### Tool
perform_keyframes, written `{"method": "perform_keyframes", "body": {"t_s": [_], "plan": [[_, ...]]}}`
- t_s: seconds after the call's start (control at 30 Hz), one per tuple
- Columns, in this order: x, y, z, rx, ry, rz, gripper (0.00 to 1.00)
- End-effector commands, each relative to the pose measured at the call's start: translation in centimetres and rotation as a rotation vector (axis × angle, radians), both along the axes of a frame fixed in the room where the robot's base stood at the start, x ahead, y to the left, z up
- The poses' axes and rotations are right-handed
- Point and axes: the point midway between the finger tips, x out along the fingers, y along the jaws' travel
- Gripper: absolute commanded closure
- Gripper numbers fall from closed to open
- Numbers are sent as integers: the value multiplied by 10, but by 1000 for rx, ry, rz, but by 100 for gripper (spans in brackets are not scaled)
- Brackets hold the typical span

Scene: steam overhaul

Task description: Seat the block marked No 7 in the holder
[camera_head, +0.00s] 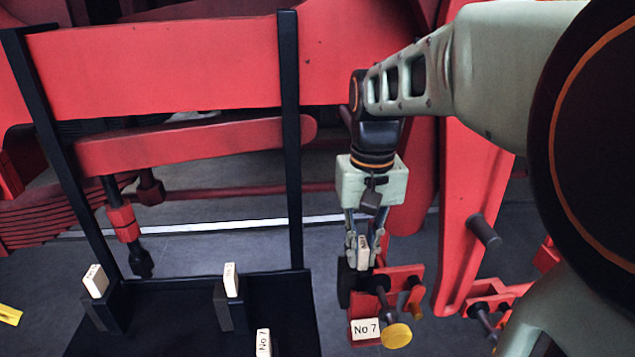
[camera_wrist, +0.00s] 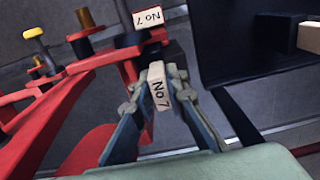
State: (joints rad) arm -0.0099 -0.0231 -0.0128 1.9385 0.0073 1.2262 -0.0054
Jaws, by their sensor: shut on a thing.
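My gripper (camera_head: 363,256) hangs pointing down and is shut on a small cream block (camera_head: 362,249). In the wrist view the block (camera_wrist: 158,90) sits between the two fingertips (camera_wrist: 157,80), and its face reads No 7. A cream plate marked No 7 (camera_head: 366,329) is on a red bracket (camera_head: 404,275) below the gripper; the plate also shows in the wrist view (camera_wrist: 147,17). A dark part (camera_head: 345,284), perhaps the holder, is beside the bracket, just under the fingertips. The fingers partly hide it, and I cannot tell whether the block touches it.
A black rack (camera_head: 290,150) with a dark tray (camera_head: 180,325) stands at left, bearing several cream blocks (camera_head: 231,280) in or near dark holders. A yellow-capped knob (camera_head: 397,335) and dark pins stick out near the bracket. Red machinery (camera_head: 160,70) fills the back.

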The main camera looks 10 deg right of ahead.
Motion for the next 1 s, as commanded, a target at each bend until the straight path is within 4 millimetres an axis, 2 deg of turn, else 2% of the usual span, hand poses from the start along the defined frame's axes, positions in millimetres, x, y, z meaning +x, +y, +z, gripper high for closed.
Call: {"method": "perform_keyframes", "body": {"t_s": [0.23, 0.27, 0.43, 0.77, 0.87, 1.0], "plan": [[0, 0, -9, 0, -2, 0, 100], [0, 0, -8, -1, -2, 0, 85], [0, -1, -8, -1, -1, -1, 67], [0, -2, -7, -3, 1, -2, 67], [1, -2, 3, -3, -1, -2, 67], [1, -1, 29, -2, -5, -1, 67]]}}
